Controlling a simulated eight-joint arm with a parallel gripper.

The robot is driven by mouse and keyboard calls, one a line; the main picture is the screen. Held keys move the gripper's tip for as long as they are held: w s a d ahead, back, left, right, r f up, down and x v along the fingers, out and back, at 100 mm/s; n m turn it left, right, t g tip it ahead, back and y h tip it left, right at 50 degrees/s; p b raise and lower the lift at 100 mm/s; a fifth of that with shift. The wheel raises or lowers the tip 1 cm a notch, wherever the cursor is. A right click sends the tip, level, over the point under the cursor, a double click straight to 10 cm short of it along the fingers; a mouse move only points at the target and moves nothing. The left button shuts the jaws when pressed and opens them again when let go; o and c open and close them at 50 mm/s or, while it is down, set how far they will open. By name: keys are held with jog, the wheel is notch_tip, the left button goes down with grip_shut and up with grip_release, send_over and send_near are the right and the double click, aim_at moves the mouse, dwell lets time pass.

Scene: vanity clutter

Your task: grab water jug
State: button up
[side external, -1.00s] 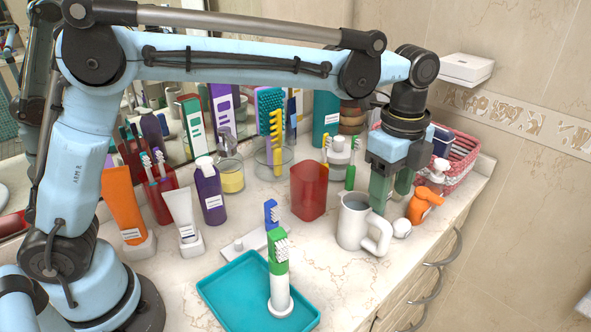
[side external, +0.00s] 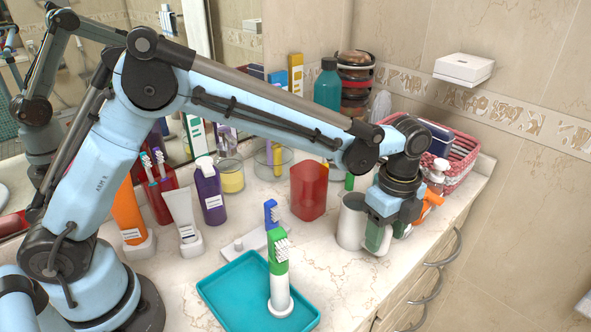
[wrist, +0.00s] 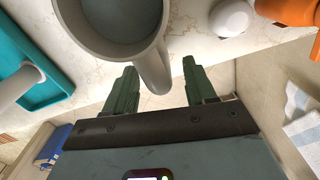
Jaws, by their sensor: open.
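The water jug (side external: 351,222) is a grey-white mug-like vessel standing upright on the counter. In the side view its handle is mostly hidden behind my fingers. In the wrist view the jug (wrist: 110,47) is at the top, and its handle points down toward my gripper. My gripper (side external: 384,238) is low at the jug's handle side, with green fingers. In the wrist view my gripper (wrist: 159,66) is open, with one finger on each side of the handle's end. Gaps show between the handle and both fingers.
A red cup (side external: 308,190) stands behind the jug. An orange spray bottle (side external: 432,199) is close behind my gripper, and a white round item (wrist: 229,18) lies near it. A teal tray (side external: 232,291) holding a toothbrush (side external: 279,275) is front left. The counter's front edge is close.

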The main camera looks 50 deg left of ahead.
jog(key=shift+f, duration=1.15)
grip_shut()
